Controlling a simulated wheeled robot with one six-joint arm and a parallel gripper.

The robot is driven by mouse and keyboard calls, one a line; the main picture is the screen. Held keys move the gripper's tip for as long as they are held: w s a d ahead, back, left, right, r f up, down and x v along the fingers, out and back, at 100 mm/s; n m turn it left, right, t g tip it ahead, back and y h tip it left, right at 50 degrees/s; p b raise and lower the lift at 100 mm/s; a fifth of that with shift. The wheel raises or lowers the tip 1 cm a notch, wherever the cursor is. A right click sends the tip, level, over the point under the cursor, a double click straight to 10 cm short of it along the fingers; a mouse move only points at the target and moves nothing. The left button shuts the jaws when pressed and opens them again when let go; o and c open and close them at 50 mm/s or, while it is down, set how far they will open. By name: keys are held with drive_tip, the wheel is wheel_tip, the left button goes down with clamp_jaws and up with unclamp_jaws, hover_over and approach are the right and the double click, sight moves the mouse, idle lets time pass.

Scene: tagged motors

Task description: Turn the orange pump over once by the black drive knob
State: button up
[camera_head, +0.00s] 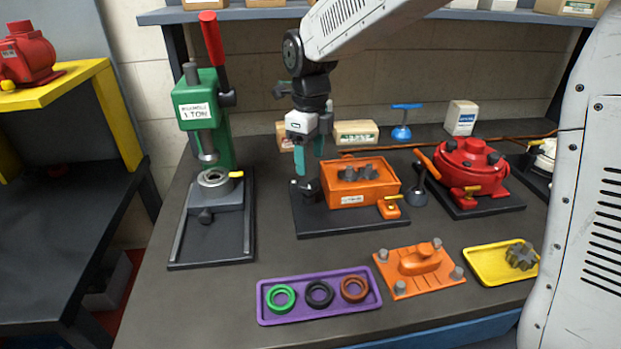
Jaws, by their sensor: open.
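The orange pump (345,190) is a boxy body on a black base plate (330,224) in the middle of the bench. Dark lobed parts show on its top, and a small orange part with a yellow piece stands at its front right. The black drive knob (311,191) sticks out on the pump's left side. My gripper (310,166) points down with its teal fingers apart and nothing between them. It is just above the knob in the picture, close to the pump's left end. Whether a finger touches the knob is unclear.
A green press (222,135) stands left, a red pump (468,168) right. In front lie a purple tray (268,313) with rings, an orange cover plate (419,284) and a yellow tray (480,272). Bench front left is clear.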

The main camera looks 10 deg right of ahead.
sight(310, 184)
wheel_tip(310, 184, down, 6)
drive_tip(key=shift+f, duration=0.25)
drive_tip(key=c, duration=1)
drive_tip(key=shift+n, duration=0.3)
